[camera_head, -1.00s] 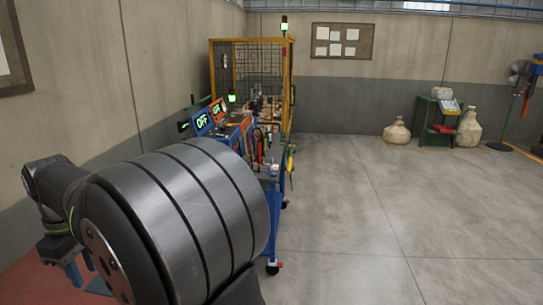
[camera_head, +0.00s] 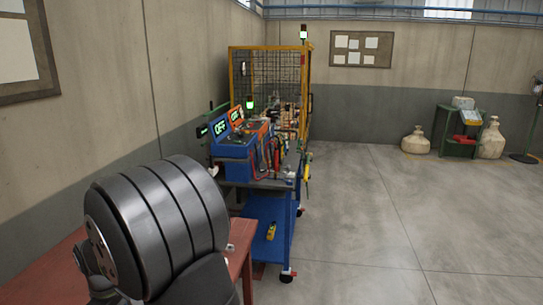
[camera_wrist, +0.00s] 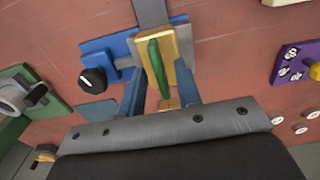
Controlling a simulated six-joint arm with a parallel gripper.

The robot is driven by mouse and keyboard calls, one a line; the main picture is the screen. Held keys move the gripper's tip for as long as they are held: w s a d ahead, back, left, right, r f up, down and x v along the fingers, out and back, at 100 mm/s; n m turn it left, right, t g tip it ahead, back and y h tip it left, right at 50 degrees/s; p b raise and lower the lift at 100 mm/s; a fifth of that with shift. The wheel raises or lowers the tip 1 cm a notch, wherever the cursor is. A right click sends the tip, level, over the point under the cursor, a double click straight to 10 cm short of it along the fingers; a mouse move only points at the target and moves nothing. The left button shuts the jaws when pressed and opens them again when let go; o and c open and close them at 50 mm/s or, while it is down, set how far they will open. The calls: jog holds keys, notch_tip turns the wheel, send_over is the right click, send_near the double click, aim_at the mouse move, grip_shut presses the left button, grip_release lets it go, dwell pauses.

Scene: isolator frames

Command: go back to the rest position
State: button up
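In the wrist view my gripper (camera_wrist: 160,98) has its two blue-grey fingers standing apart, with a gap between them. A green lever (camera_wrist: 155,68) on a yellow plate (camera_wrist: 172,52) shows in that gap, beyond the fingers. I see no finger touching the lever, though the distance to it is hard to tell. My gripper is not visible in the head view, where a dark rounded link of my arm fills the lower left.
The wrist view shows a reddish panel with a black knob (camera_wrist: 93,80), a purple button plate (camera_wrist: 298,62) and a green fixture (camera_wrist: 30,95). In the head view a blue cart (camera_head: 268,222) stands before a yellow cage (camera_head: 233,70). Open floor lies right.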

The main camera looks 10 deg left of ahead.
jog(key=shift+f, duration=0.2)
notch_tip(320, 180, up, 17)
notch_tip(320, 180, down, 18)
jog(key=shift+r, duration=0.25)
jog(key=shift+r+m, duration=0.2)
jog(key=shift+m, duration=0.2)
jog(key=m, duration=0.6)
notch_tip(320, 180, up, 14)
jog(key=shift+w+d+f, duration=0.15)
jog(key=shift+w+d, duration=0.05)
jog(key=shift+w, duration=0.1)
dwell(0.3)
